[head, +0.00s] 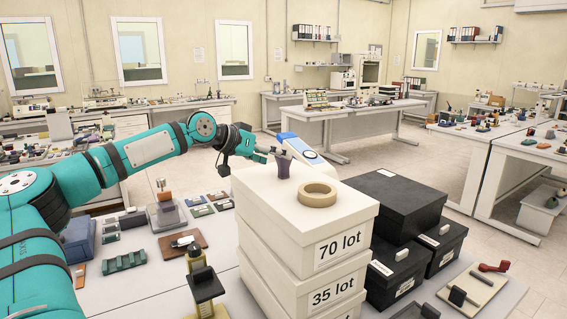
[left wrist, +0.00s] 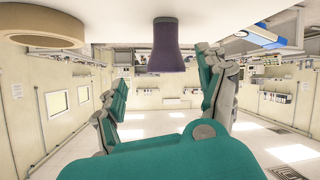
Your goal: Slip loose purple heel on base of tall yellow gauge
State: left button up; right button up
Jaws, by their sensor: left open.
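The loose purple heel (head: 283,168) stands on top of the white box stack, beside a tape roll. My left gripper (head: 267,154) is open at the far left edge of the box top, close to the heel. In the left wrist view, which is upside down, the heel (left wrist: 163,50) shows between the two spread fingers (left wrist: 165,88); I cannot tell whether either touches it. My right gripper is not in view.
The tape roll (head: 317,194) lies on the white box stack (head: 340,222), which rises well above the table. Black boxes (head: 398,200) stand to its right. A green rack (head: 125,261), a brown board (head: 184,245) and other small items lie on the table left of the stack.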

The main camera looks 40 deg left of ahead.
aim_at(284, 165)
pick_arm(q)
jog(key=shift+w+a+f+p, duration=0.1)
jog(key=shift+w+f+p, duration=0.15)
jog(key=shift+w+p, duration=0.35)
jog(key=x, duration=0.2)
jog(key=shift+w+a+f+p, duration=0.1)
jog(key=shift+w+p, duration=0.25)
jog(key=shift+w+f, duration=0.25)
jog(key=shift+w, duration=0.15)
jog(key=c, duration=1.3)
